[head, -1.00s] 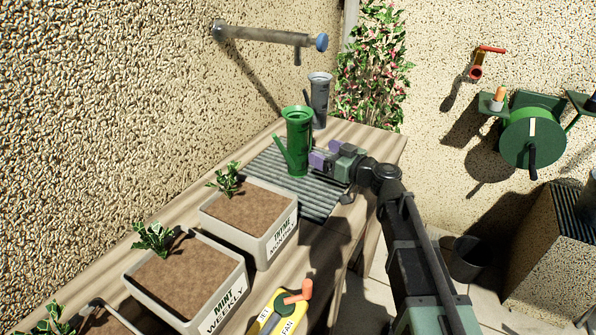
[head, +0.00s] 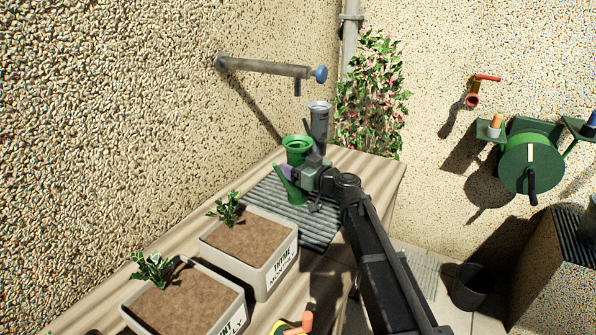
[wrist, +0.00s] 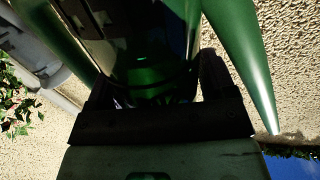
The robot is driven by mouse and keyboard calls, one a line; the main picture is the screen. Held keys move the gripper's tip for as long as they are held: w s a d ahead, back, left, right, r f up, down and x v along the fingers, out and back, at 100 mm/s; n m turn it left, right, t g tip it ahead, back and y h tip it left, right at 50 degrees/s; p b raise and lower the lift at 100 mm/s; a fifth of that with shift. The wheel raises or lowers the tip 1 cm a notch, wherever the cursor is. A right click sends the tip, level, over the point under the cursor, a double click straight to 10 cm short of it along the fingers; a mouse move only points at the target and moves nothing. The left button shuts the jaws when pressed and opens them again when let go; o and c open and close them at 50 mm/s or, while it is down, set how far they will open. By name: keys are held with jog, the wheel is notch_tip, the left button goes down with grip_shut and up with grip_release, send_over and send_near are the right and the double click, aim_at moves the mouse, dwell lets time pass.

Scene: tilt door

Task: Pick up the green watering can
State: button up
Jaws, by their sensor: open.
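The green watering can (head: 298,147) stands upright on a grey ribbed mat (head: 318,232) on the wooden bench. In the wrist view the green can (wrist: 150,75) fills the upper middle, between the dark fingers of my gripper (wrist: 150,95). Its spout (wrist: 245,60) runs down the right side. I cannot tell whether the fingers touch the can.
A grey watering can (head: 319,122) stands just behind the green one. A wall pipe with a blue end (head: 270,68) juts out above. Planters with soil (head: 245,245) line the bench in front. A flowering plant (head: 370,100) grows behind the bench's far end.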

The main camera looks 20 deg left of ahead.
jog(key=c, duration=1)
